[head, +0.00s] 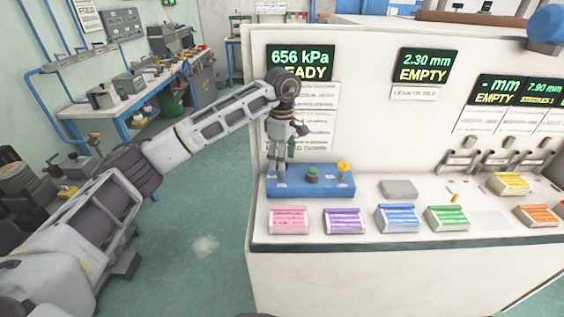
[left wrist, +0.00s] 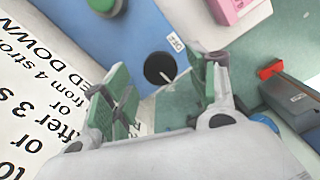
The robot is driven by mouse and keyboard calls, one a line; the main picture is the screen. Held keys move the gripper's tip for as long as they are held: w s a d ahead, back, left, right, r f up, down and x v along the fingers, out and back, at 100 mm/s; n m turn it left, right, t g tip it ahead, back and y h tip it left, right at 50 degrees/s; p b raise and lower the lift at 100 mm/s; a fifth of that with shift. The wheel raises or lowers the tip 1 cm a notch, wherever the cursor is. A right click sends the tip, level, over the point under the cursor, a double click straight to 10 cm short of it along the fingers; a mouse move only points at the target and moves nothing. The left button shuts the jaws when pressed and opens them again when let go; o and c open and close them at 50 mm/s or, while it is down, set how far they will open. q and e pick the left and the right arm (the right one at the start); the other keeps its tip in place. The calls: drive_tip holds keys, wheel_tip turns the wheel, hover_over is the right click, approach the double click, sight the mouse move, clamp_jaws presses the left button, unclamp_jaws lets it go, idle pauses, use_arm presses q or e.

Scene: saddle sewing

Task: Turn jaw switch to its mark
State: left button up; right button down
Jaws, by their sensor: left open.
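The jaw switch (left wrist: 158,70) is a round black knob with a white pointer line, on the blue control box (head: 335,187). A small white label (left wrist: 175,43) sits beside it in the left wrist view; its lettering is too small to read surely. My left gripper (head: 277,172) points down over the left end of the blue box and hides the switch in the head view. In the left wrist view its green-padded fingers (left wrist: 157,88) are apart, with the knob showing between and beyond them, and nothing is held. My right gripper is not in view.
A green button (head: 312,174) and a yellow knob (head: 343,167) stand on the same box. Pink (head: 289,220), purple (head: 343,222) and other coloured trays line the counter's front. The wall with displays and printed sheets rises close behind my left gripper.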

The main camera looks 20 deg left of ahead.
use_arm(q)
drive_tip(key=shift+f, duration=1)
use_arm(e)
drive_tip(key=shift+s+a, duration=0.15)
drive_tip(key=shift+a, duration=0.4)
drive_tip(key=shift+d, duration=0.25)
use_arm(q)
drive_tip(key=c, duration=1)
drive_tip(key=shift+c, duration=0.2)
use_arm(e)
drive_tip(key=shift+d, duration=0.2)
